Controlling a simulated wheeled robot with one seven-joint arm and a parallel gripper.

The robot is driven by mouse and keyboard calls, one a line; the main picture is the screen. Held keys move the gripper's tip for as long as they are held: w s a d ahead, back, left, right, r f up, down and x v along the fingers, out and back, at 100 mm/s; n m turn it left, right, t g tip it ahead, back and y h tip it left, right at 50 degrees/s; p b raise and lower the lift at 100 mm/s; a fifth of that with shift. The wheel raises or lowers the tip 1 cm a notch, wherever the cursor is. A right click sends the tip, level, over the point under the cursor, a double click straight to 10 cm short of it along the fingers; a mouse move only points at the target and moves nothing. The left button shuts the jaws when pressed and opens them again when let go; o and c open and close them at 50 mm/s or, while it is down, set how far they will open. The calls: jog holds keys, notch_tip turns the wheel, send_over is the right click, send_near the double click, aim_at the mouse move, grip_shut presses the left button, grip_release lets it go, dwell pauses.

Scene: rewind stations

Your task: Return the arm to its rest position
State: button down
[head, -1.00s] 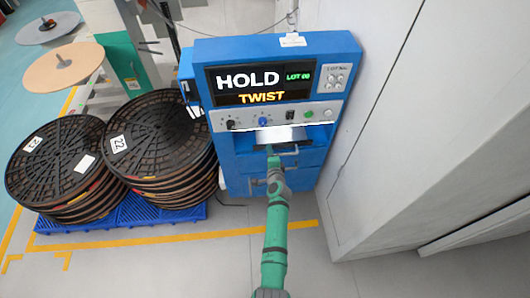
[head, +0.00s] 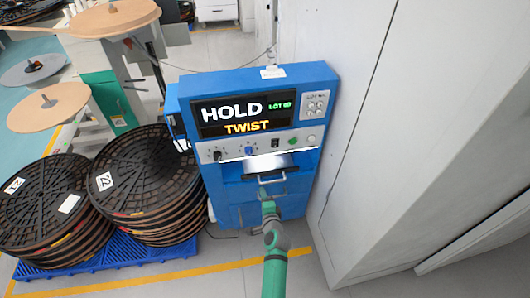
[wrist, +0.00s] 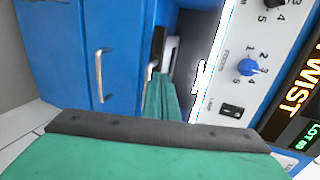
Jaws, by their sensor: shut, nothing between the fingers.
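My green arm rises from the bottom of the head view. My gripper (head: 266,192) is shut and empty, in front of the lower part of the blue machine (head: 226,176). In the wrist view my green gripper fingers (wrist: 161,97) lie together and point toward the machine's front. The machine's screen (head: 240,110) reads HOLD, TWIST and a green LOT number. A silver handle (head: 271,179) shows just above my fingertips in the head view. I cannot tell whether the fingers touch the machine.
A control strip with a blue knob (wrist: 248,66) runs beside the fingers in the wrist view. Stacked black reels (head: 146,180) stand on a blue pallet (head: 110,258) at left. A tall grey cabinet (head: 372,130) stands close at right. Floor is open in front, around the yellow line.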

jog(key=shift+a, duration=0.15)
jog(key=s+d+f+n+h, duration=0.1)
jog(key=s+n, duration=0.2)
jog(key=s, duration=1.1)
jog(key=s+d+n+h, duration=0.1)
jog(key=s+n+h, duration=0.15)
jog(key=s, duration=1.15)
jog(key=s+r+n+t, duration=0.1)
jog(key=s+r+n, duration=0.9)
jog(key=s+r, duration=0.9)
jog(key=shift+s+d+r, duration=0.25)
jog(key=shift+s+d, duration=0.2)
jog(key=shift+s, duration=0.4)
